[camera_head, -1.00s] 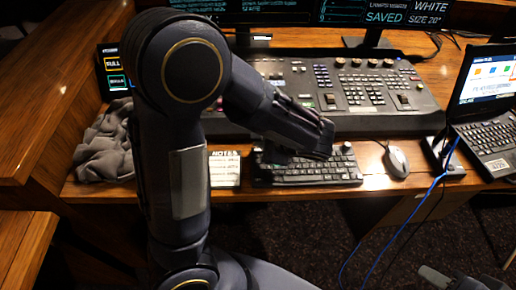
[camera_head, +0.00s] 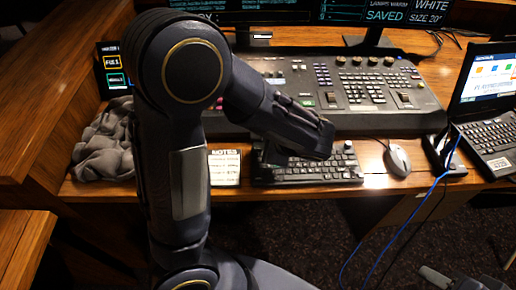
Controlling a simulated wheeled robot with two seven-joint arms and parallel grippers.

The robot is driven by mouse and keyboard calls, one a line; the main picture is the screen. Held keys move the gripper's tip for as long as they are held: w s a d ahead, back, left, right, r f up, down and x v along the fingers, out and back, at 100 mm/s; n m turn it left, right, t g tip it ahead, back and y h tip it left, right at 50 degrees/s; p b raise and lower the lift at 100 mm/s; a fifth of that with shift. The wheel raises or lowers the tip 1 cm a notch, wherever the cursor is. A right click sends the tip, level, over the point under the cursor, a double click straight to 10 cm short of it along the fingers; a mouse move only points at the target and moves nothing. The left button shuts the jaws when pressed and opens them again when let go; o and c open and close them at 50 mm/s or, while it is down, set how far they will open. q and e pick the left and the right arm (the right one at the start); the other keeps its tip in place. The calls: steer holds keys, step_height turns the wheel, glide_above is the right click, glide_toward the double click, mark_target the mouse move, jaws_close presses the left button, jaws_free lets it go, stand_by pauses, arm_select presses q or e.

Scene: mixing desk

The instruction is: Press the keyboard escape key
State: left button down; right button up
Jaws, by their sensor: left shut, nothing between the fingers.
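The black keyboard (camera_head: 308,174) lies at the front edge of the desk, below the mixing console. My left arm comes in from the left and reaches over it. My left gripper (camera_head: 322,148) is shut and empty, over the back part of the keyboard. The arm and gripper hide part of the back row of keys, and I cannot make out the escape key. I cannot tell whether the gripper touches a key. My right gripper (camera_head: 440,278) shows only in part at the bottom right, low in front of the desk, and its fingers cannot be judged.
A mouse (camera_head: 397,160) lies right of the keyboard, and a notes sheet (camera_head: 224,168) left of it. The mixing console (camera_head: 365,95) stands behind. A laptop (camera_head: 489,135) is at the right, with a blue cable (camera_head: 413,212) hanging down. A grey cloth (camera_head: 104,147) lies at the left.

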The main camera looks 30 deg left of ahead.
arm_select(q)
steer(key=shift+f+b, duration=0.3)
stand_by(0.5)
stand_by(0.4)
steer(key=shift+r+p, duration=0.65)
steer(key=shift+r, duration=0.1)
step_height(320, 180, up, 5)
steer(key=p, duration=0.4)
steer(key=shift+r, duration=0.1)
stand_by(0.5)
